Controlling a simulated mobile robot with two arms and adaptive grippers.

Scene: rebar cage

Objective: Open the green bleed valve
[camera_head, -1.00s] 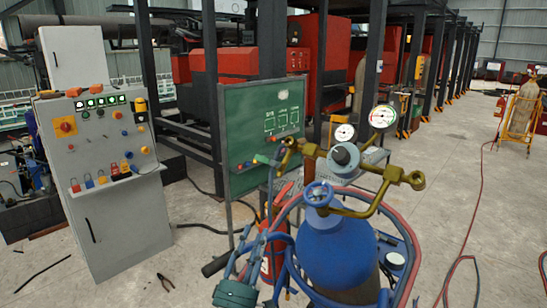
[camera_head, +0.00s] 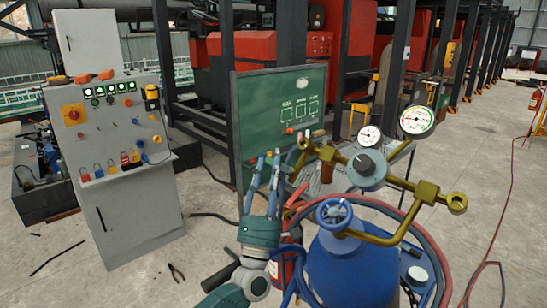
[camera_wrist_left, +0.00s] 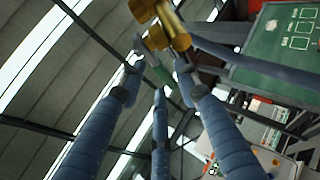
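The green bleed valve shows as a short green lever (camera_wrist_left: 160,72) beside a brass fitting (camera_wrist_left: 166,22) in the left wrist view. In the head view the brass fitting (camera_head: 304,147) is the left end of the manifold above a blue gas cylinder (camera_head: 352,265); the lever is mostly hidden there behind my fingers. My left gripper (camera_head: 272,168) points up, just left of the fitting. It also shows in the left wrist view (camera_wrist_left: 160,66), its fingers spread on both sides of the lever. Contact cannot be told. My right gripper is not in view.
Two gauges (camera_head: 417,121) and a blue handwheel (camera_head: 334,211) stand close to the right. Red and blue hoses (camera_head: 424,243) ring the cylinder. A green board (camera_head: 283,90) is behind. A grey control panel (camera_head: 118,140) stands left; pliers (camera_head: 176,272) lie on the floor.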

